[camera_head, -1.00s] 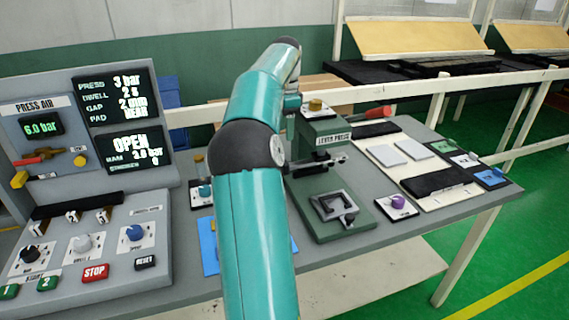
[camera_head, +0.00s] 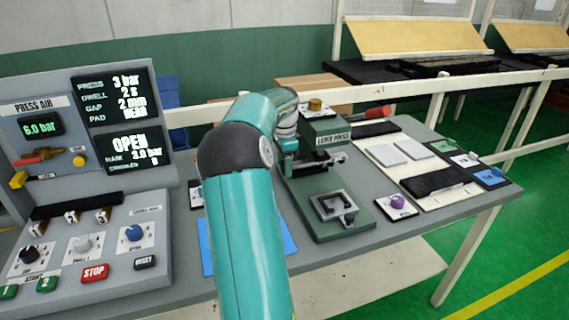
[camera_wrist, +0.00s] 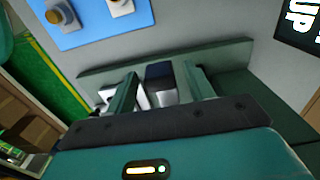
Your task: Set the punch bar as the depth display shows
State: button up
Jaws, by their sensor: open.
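The upper readout (camera_head: 113,93) shows PRESS 3 bar, DWELL 2 s and GAP 2 mm; its PAD line looks like NEAR. The lower readout (camera_head: 136,149) shows OPEN and RAM 3.0 bar. The green lever press (camera_head: 325,136) stands mid-bench, with a grey metal fixture (camera_head: 334,208) on its base. I cannot tell which part is the punch bar. My gripper (camera_wrist: 160,88) is open in the wrist view, with a dark block (camera_wrist: 160,72) and pale metal showing between its fingers. I see no clear contact. In the head view the fingers are hard to make out beside the press.
A console with black, white and blue knobs (camera_head: 133,233) and a red STOP button (camera_head: 95,272) stands at left. A blue mat (camera_head: 289,240) lies partly behind my arm. A purple knob (camera_head: 397,201) and a white board with grey plates (camera_head: 388,154) are right of the press.

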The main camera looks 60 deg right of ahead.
jog(key=shift+c, duration=0.4)
grip_shut()
jog(key=w+a, duration=0.2)
jog(key=shift+w+a, duration=0.35)
jog(key=shift+a, duration=0.05)
jog(key=shift+o, duration=0.4)
grip_release()
notch_tip(320, 180, up, 14)
